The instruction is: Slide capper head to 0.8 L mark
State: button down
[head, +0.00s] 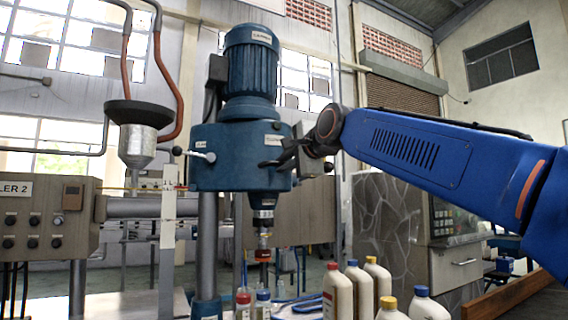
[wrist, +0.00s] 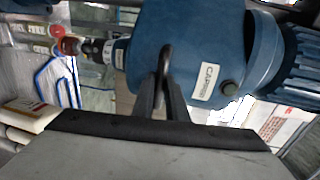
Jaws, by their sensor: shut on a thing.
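The blue capper head (head: 240,155) sits on a grey column, with a ribbed motor on top and a chuck (head: 263,215) with a red tip below. My gripper (head: 283,158) is at the right side of its housing. In the wrist view the fingers (wrist: 164,68) are closed together on a dark handle against the blue capper housing (wrist: 200,50); the handle is mostly hidden by the fingers. A pale vertical scale (head: 168,220) stands left of the head, with a thin red-orange pointer near its top. The scale's marks are too small to read surely.
White bottles with red and yellow caps (head: 338,292) stand below and right of the chuck. Small red- and blue-capped bottles (head: 243,303) stand beneath it. A funnel filler (head: 138,130) and control box (head: 48,215) are on the left. A stone-patterned cabinet (head: 385,220) stands at right.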

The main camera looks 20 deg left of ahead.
jog(key=shift+f, duration=0.4)
dwell(0.8)
jog(key=c, duration=1.4)
grip_release()
jog(key=shift+c, duration=0.2)
jog(key=shift+d+r, duration=0.1)
jog(key=v, duration=0.9)
